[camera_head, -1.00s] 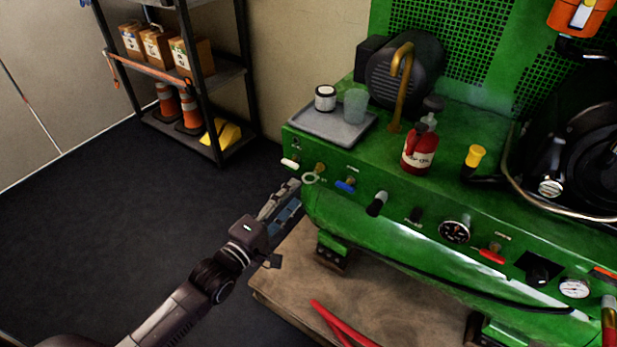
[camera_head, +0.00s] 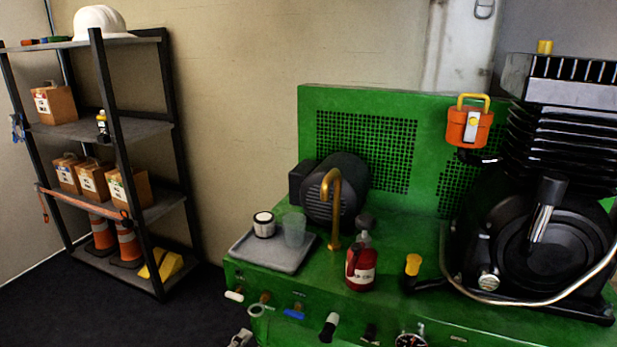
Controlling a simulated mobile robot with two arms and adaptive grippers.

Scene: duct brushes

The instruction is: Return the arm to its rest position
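In the head view, my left gripper (camera_head: 240,339) barely shows at the bottom edge, left of the green machine's (camera_head: 258,276) front. Only its tip end is in the picture, so I cannot tell its opening. My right gripper is out of view. On the machine, a grey tray (camera_head: 272,258) holds a white jar with a dark band (camera_head: 264,224) and a clear cup (camera_head: 294,229). A red bottle (camera_head: 361,268) stands to the right of the tray.
A dark shelf unit (camera_head: 150,135) on the left holds boxes (camera_head: 92,181), orange cones (camera_head: 128,243), a yellow object (camera_head: 161,265) and a white helmet (camera_head: 99,21). Knobs and valves (camera_head: 328,327) stick out of the machine's front. Dark floor (camera_head: 210,295) is open between shelf and machine.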

